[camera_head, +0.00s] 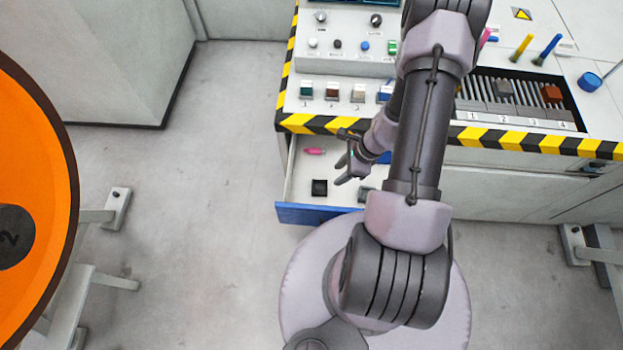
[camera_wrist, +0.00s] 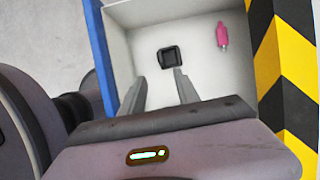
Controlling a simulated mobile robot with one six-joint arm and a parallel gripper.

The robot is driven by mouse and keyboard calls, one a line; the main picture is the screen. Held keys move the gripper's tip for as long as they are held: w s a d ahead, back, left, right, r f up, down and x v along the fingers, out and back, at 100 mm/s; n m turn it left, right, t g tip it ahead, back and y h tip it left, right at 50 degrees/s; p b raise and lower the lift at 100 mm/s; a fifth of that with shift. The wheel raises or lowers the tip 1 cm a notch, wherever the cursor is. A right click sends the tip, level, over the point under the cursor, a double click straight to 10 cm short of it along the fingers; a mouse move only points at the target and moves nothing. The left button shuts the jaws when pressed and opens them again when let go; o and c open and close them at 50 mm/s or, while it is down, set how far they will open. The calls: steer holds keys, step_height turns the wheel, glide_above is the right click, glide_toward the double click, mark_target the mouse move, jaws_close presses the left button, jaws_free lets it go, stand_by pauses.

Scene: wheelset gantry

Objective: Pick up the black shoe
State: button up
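The black shoe (camera_head: 319,187) is a small dark square block lying on the white floor of an open drawer (camera_head: 296,187) with a blue front. In the wrist view the shoe (camera_wrist: 170,56) lies just beyond my fingertips, nearer the right finger. My gripper (camera_head: 342,170) is over the drawer, to the right of the shoe and a little above it in the head view. In the wrist view the two fingers of my gripper (camera_wrist: 159,77) stand apart with nothing between them. The shoe appears untouched and fully visible.
A dark grey item (camera_head: 366,194) is partly hidden by my arm. The bench edge with yellow-black stripes (camera_head: 330,124) overhangs the drawer. An orange wheel (camera_head: 40,150) stands left; floor between is clear.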

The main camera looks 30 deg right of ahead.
mark_target(320, 188)
steer(key=b+x, duration=0.5)
steer(key=x, duration=0.9)
steer(key=shift+w+a+b, duration=0.2)
steer(key=shift+b, duration=0.2)
steer(key=shift+c, duration=0.2)
jaws_close()
